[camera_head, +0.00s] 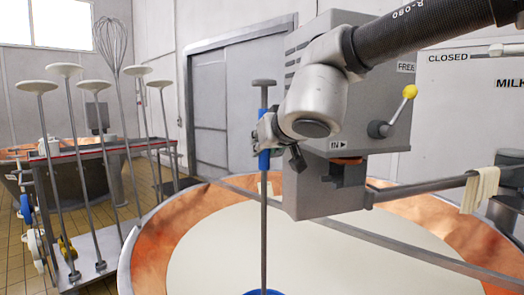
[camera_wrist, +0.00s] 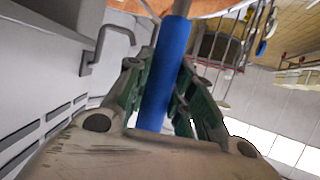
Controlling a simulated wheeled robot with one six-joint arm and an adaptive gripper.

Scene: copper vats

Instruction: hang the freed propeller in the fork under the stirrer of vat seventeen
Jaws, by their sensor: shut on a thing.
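The propeller is a grey upright rod (camera_head: 264,220) with a dark cap on top, a blue sleeve (camera_wrist: 165,75) and a blue bottom part (camera_head: 263,292) cut by the lower picture edge. My gripper (camera_head: 266,132) is shut on the blue sleeve; in the wrist view its green pads (camera_wrist: 158,90) press from both sides. The rod hangs upright over the vat (camera_head: 150,235) of pale milk, left of the grey stirrer housing (camera_head: 318,195). A dark slotted piece (camera_head: 348,174) under the "IN" label may be the fork; my arm partly hides the housing.
A yellow-knobbed lever (camera_head: 396,113) sticks up at the housing's right, near "FREE". A bar (camera_head: 420,188) with a cloth (camera_head: 482,190) runs right. A thin rail (camera_head: 400,252) crosses the vat. A rack of tall tools (camera_head: 85,180) stands left.

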